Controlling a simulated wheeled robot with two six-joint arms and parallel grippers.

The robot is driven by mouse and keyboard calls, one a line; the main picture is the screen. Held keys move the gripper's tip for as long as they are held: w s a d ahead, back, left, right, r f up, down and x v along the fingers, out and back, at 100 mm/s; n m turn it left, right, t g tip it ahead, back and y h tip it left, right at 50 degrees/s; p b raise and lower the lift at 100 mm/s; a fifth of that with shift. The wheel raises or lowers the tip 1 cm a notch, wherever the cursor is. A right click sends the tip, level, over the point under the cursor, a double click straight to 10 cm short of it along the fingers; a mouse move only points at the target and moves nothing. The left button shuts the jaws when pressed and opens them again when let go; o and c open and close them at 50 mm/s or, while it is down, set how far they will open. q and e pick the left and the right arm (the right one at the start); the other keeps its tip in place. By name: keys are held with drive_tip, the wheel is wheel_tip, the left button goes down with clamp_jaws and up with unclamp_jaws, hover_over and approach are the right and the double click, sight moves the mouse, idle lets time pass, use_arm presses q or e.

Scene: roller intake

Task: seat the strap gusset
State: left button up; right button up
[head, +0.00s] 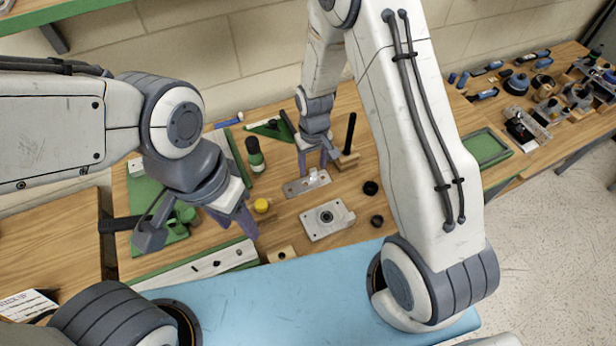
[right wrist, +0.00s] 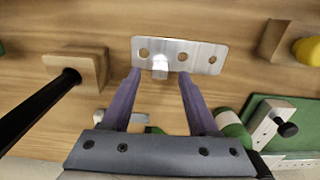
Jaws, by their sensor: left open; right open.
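A flat silver metal strap with holes, which looks like the strap gusset (head: 298,187), lies on the wooden bench. It also shows in the right wrist view (right wrist: 204,58), with a small pale upright piece (right wrist: 160,68) at its near edge. My right gripper (head: 316,172) is open just behind the strap in the head view. In the right wrist view its fingertips (right wrist: 160,76) are spread either side of the pale piece, and nothing is visibly gripped. A silver plate with a round bearing (head: 327,220) lies nearer me. My left gripper (head: 245,222) is open and empty, left of that plate.
A wooden block with a black rod (head: 347,158) stands right of the right gripper. A yellow-topped piece (head: 262,206), a dark green bottle (head: 255,155) and black rings (head: 371,188) are nearby. A blue mat (head: 300,300) covers the front and is mostly bare.

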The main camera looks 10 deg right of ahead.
drive_tip(key=shift+f, duration=0.8)
drive_tip(key=shift+c, duration=0.3)
clamp_jaws()
drive_tip(key=shift+r, duration=0.1)
